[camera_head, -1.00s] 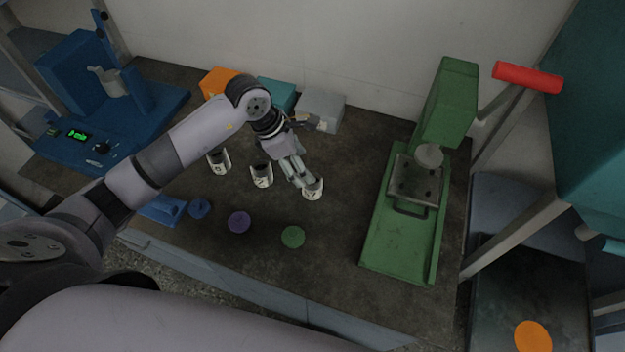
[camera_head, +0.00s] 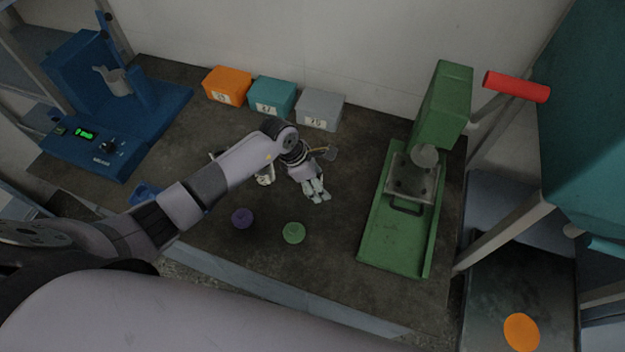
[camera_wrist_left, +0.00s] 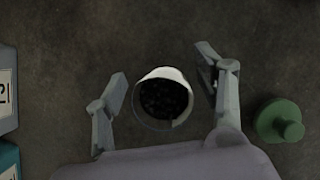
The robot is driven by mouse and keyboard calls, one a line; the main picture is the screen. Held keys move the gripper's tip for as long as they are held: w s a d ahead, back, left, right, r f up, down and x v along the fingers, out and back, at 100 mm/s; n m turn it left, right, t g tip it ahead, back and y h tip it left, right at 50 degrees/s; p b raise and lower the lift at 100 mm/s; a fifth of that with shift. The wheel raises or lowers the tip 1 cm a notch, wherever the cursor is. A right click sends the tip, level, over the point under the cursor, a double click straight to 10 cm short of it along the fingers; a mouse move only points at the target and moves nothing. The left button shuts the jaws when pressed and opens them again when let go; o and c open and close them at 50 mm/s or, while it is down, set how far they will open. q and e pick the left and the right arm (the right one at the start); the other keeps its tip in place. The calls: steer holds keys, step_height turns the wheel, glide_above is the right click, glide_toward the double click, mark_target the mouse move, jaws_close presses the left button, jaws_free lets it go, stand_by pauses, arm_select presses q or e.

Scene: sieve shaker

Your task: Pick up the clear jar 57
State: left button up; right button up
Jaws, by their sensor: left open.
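In the left wrist view an open jar (camera_wrist_left: 162,98) with a pale rim and dark grains inside stands between the fingers of my left gripper (camera_wrist_left: 164,72). The gripper is open, with a visible gap on both sides of the jar. In the head view my left gripper (camera_head: 317,190) points down over the bench and hides this jar. Another jar (camera_head: 266,178) is partly covered by my left arm, and a third shows only a sliver behind it. I cannot read the number 57 on any jar. My right gripper is not in view.
A green lid (camera_head: 293,233) and a purple lid (camera_head: 242,218) lie near the front edge. Orange (camera_head: 227,85), teal (camera_head: 272,96) and grey (camera_head: 320,110) boxes line the wall. A green press (camera_head: 395,235) stands right, a blue machine (camera_head: 95,150) left.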

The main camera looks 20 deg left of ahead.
arm_select(q)
steer(key=shift+c, duration=0.4)
steer(key=c, duration=1.2)
steer(key=shift+c, duration=0.4)
steer(key=shift+r, duration=0.15)
